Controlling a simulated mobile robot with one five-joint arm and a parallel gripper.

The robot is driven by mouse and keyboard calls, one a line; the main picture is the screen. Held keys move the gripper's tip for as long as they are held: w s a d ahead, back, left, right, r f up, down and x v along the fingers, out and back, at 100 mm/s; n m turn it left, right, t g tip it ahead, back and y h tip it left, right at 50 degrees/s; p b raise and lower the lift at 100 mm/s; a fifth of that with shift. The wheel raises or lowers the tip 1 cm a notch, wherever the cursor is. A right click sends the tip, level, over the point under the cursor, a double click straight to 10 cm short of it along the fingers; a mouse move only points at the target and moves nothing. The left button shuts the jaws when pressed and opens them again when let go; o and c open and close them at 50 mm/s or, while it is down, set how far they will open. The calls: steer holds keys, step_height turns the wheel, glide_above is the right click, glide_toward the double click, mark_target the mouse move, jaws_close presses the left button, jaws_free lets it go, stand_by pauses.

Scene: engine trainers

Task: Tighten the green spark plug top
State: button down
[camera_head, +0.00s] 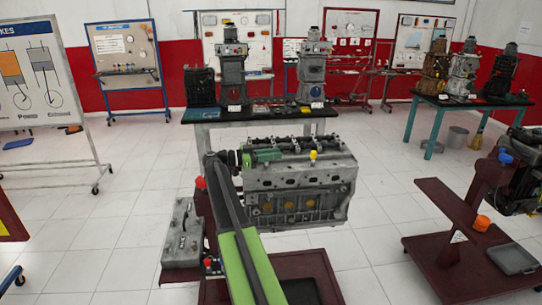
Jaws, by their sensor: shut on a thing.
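The green spark plug top (268,155) is at the left end of the upper side of the grey engine block (300,180). My arm reaches up from the bottom of the picture, and my gripper (246,160) is at its far end, at the left of the green top. My gripper is shut on the green top; the jaws are small and dark, and the arm end partly hides the grip. The green top's lower end and how deep it sits cannot be made out.
A yellow top (313,156) stands on the same engine face to the right. A table (260,114) with engine models is behind. A grey case (183,240) is at the left. A dark red stand (468,240) is at the right. Tiled floor is open at the left.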

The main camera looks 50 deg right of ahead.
stand_by(0.4)
steer(key=c, duration=1.2)
jaws_free()
steer(key=shift+c, duration=0.2)
steer(key=v, duration=1.7)
steer(key=shift+w, duration=0.25)
steer(key=shift+a, duration=0.1)
